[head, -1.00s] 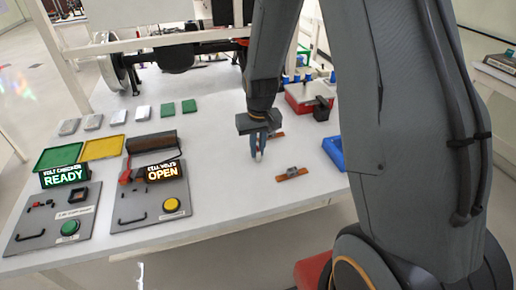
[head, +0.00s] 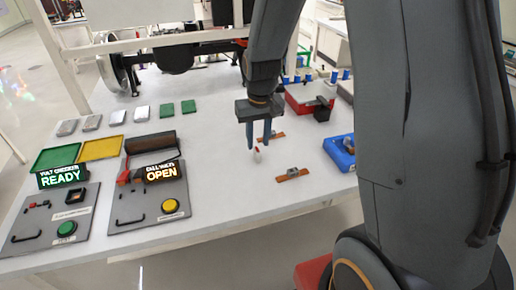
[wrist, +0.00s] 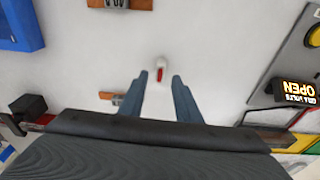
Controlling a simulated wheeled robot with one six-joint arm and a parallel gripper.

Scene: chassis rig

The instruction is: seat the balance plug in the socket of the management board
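A small white piece with a red mark, which looks like the balance plug (head: 258,155), is on the white table; it also shows in the wrist view (wrist: 160,69). My gripper (head: 258,143) is open and empty, its two blue-grey fingers apart just above the plug. In the wrist view the plug lies beyond and between the fingertips (wrist: 159,77), touching neither. An orange-brown plate with a grey metal piece (head: 292,174) lies to the right, and a similar plate (head: 271,136) lies behind the gripper. I cannot tell which thing is the management board; no socket is clearly visible.
A blue bin (head: 340,152) and a red box (head: 308,97) stand to the right. On the left are a panel with a lit OPEN display (head: 162,172), a READY display (head: 62,177), and green (head: 57,157) and yellow trays (head: 101,148). The table around the plug is clear.

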